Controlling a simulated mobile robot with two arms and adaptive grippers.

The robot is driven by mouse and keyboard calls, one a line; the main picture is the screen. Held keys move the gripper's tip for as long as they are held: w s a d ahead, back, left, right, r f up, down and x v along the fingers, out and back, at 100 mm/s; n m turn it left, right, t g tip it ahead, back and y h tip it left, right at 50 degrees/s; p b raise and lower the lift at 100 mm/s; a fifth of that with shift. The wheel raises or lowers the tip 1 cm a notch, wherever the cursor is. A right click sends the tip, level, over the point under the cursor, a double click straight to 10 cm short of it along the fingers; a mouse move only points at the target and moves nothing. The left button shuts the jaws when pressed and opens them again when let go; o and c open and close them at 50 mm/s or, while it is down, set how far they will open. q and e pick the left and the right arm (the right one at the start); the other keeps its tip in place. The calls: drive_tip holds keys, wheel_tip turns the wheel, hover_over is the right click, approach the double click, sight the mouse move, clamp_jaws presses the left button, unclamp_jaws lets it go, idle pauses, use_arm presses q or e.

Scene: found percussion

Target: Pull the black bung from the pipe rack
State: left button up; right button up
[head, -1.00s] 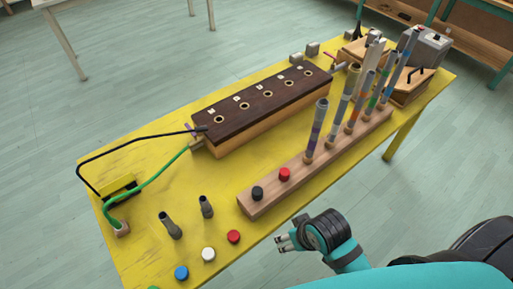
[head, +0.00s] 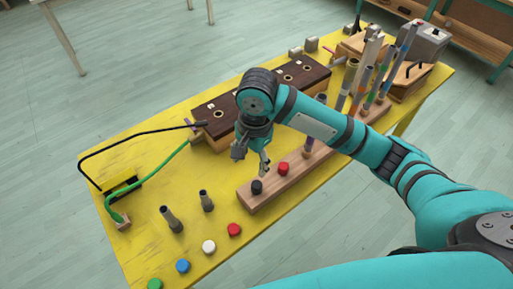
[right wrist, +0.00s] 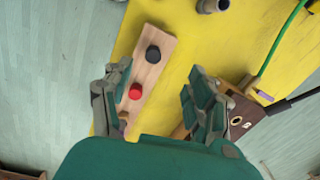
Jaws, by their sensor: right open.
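The black bung (head: 257,187) sits at the near-left end of the wooden pipe rack (head: 262,202). A red bung (head: 283,168) sits beside it in the same rack. My right gripper (head: 252,160) is above the rack, just behind and above the black bung, open and empty. In the right wrist view the black bung (right wrist: 153,54) lies beyond the open fingers (right wrist: 158,105), and the red bung (right wrist: 135,91) shows between them, nearer the left finger. My left gripper is in neither current view.
Several coloured pipes (head: 364,75) stand upright in the rack's far part. A dark-topped wooden box (head: 215,115) lies behind my right arm. Loose caps, including a white one (head: 209,247), and two short grey tubes (head: 171,219) stand on the yellow table (head: 130,215).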

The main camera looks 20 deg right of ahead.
sight(257, 184)
use_arm(q)
drive_tip(key=shift+s+a+r+p, duration=0.1)
drive_tip(key=shift+s+r+p, duration=0.3)
drive_tip(key=shift+s, duration=0.1)
use_arm(e)
drive_tip(key=f, duration=0.5)
drive_tip(key=d+f+m, duration=0.1)
drive_tip(key=f, duration=0.4)
drive_tip(key=w+f+m, duration=0.1)
drive_tip(key=f, duration=0.4)
drive_tip(key=shift+d+f+h, duration=0.25)
drive_tip(key=shift+d+h, duration=0.1)
drive_tip(key=shift+h, duration=0.05)
clamp_jaws()
drive_tip(key=shift+r, duration=0.1)
use_arm(q)
drive_tip(key=shift+r, duration=0.15)
use_arm(e)
drive_tip(key=shift+r, duration=0.1)
use_arm(q)
drive_tip(key=shift+s+r+p, duration=0.1)
drive_tip(key=shift+r+p, duration=1.55)
drive_tip(key=shift+p, duration=0.2)
use_arm(e)
drive_tip(key=shift+r, duration=1.35)
use_arm(q)
drive_tip(key=shift+r, duration=0.1)
